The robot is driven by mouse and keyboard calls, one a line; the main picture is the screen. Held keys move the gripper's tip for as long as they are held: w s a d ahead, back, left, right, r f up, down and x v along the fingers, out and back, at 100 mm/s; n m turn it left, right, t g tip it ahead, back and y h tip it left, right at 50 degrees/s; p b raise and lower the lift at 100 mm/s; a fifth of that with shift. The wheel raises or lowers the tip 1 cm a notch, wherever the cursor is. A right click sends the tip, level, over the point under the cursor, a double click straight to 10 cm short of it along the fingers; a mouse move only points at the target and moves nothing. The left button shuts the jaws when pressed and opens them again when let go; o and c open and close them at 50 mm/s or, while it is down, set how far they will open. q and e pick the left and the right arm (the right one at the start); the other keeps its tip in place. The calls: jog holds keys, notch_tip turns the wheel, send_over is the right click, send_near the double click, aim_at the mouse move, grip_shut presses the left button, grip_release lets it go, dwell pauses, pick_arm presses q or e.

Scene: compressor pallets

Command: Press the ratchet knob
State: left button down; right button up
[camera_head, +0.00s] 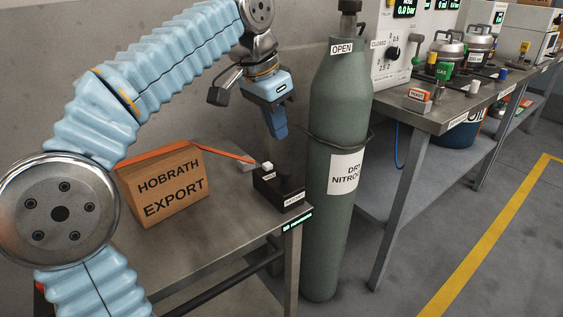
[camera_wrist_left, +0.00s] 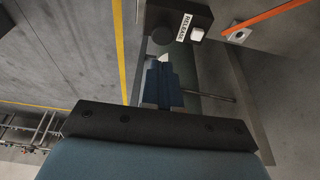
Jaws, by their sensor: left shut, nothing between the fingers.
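The dark ratchet box (camera_head: 280,190) sits at the right front corner of the steel table. A white button (camera_head: 267,167) stands on its left part, and it also shows in the left wrist view (camera_wrist_left: 197,34) beside a RELEASE label. A dark round knob (camera_head: 285,172) is on the box to the right of the button; it also shows in the left wrist view (camera_wrist_left: 162,35). My left gripper (camera_head: 279,134) is shut and empty, pointing down above the knob, apart from it. In the left wrist view its blue fingertips (camera_wrist_left: 162,64) lie just below the knob. My right gripper is not seen.
A carton (camera_head: 165,190) marked HOBRATH EXPORT stands left of the box, with an orange strap (camera_head: 225,152) running towards the box. A tall green nitrogen cylinder (camera_head: 340,110) stands close on the right. Further right is a bench (camera_head: 445,118) with instruments.

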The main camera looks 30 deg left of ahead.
aim_at(285, 169)
pick_arm(q)
jog(key=x, duration=0.2)
jog(key=b+x, duration=0.1)
jog(key=x, duration=0.2)
jog(key=s+x, duration=0.1)
jog(key=x, duration=0.1)
jog(key=shift+w+a+f, duration=0.1)
jog(key=shift+a+f, duration=0.1)
jog(key=shift+f, duration=0.15)
